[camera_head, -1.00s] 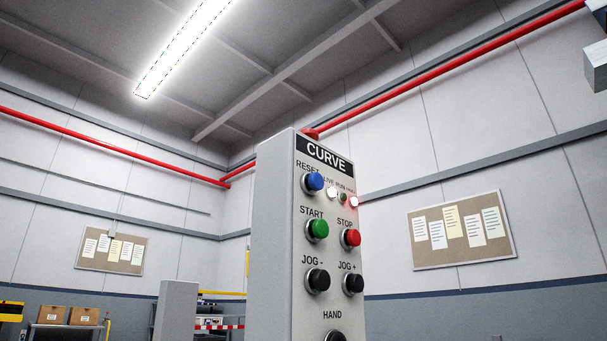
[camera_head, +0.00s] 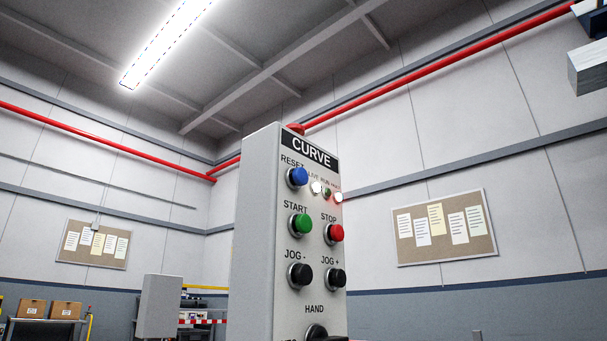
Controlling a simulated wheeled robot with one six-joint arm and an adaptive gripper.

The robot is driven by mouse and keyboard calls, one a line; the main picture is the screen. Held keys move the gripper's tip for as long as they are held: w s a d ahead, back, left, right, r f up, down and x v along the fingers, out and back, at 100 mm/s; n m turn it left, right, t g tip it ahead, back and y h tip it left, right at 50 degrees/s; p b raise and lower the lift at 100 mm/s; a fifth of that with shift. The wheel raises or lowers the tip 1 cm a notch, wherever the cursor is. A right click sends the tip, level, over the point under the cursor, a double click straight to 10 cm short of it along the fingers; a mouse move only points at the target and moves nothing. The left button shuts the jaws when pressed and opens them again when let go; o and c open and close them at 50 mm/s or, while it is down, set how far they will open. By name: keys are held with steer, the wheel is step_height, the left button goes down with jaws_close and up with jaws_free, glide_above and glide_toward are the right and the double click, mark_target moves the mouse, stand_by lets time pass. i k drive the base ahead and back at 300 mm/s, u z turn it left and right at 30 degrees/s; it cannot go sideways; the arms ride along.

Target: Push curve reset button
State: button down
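The grey control panel labelled CURVE (camera_head: 258,240) stands upright in the middle of the head view. Its blue RESET button (camera_head: 298,177) is at the upper left of the front face, under the CURVE sign (camera_head: 311,152). The green START button (camera_head: 301,224) is below it, and the red STOP button (camera_head: 335,233) is to the right of START. Two black JOG buttons are lower down, with a black HAND knob (camera_head: 316,332) cut by the bottom edge. My gripper cannot be made out in this view, and nothing covers the RESET button.
Small indicator lamps (camera_head: 327,192) sit right of RESET. A red mushroom-shaped top (camera_head: 296,128) shows above the panel. A grey block-like thing (camera_head: 588,68) enters at the upper right edge. A grey cabinet (camera_head: 160,306) and boxes (camera_head: 64,309) are behind on the left.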

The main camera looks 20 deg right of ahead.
mark_target(298, 176)
steer(key=z, duration=1.5)
steer(key=k, duration=1)
steer(key=u, duration=1.25)
